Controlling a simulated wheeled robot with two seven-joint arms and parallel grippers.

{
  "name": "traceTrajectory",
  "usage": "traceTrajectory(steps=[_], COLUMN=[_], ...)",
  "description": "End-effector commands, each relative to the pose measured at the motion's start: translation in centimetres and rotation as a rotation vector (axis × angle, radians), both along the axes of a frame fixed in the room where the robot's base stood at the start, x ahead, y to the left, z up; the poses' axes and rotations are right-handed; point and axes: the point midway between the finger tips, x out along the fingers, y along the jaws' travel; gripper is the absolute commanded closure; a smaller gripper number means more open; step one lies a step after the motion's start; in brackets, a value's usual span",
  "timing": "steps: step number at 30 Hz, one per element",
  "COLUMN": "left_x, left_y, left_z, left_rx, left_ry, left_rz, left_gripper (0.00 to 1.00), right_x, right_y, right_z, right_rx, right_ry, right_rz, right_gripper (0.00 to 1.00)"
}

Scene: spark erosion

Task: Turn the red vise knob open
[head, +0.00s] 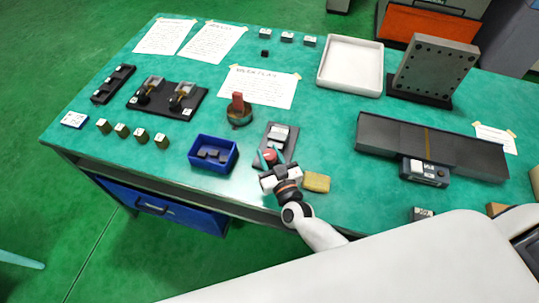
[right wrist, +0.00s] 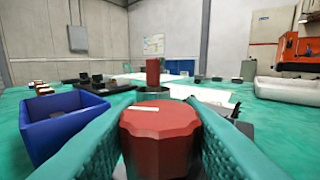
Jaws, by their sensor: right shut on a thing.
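The red vise knob (right wrist: 160,138) is a ribbed round cap with a white mark line on its top. In the head view the knob (head: 269,156) sits at the front end of a small grey vise (head: 279,136) near the table's front edge. My right gripper (head: 268,160) is at the knob, with its teal fingers on either side. In the right wrist view the fingers of the right gripper (right wrist: 160,130) are shut on the knob. The white line runs roughly left to right there. My left gripper is not in view.
A blue bin (head: 214,154) with dark pieces stands left of the vise. A yellow block (head: 316,182) lies just right of my gripper. A round holder with a red upright piece (head: 238,108) stands behind. A long dark plate unit (head: 430,146) is at right.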

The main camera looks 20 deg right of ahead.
Motion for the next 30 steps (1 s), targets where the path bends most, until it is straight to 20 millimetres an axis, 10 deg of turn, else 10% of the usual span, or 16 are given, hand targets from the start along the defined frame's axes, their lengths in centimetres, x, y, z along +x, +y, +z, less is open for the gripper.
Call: traceTrajectory(steps=[11,30], left_x=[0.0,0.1], left_y=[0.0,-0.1], left_z=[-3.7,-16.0], left_rx=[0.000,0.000], left_ry=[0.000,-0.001], left_rz=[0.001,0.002], left_gripper=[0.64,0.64], right_x=[0.0,0.1], right_y=[-0.1,-0.1], right_z=[-0.6,-0.6], right_rx=[-0.012,-0.017], right_ry=[-0.003,-0.005], right_rz=[0.253,0.798], right_gripper=[0.87,0.87])
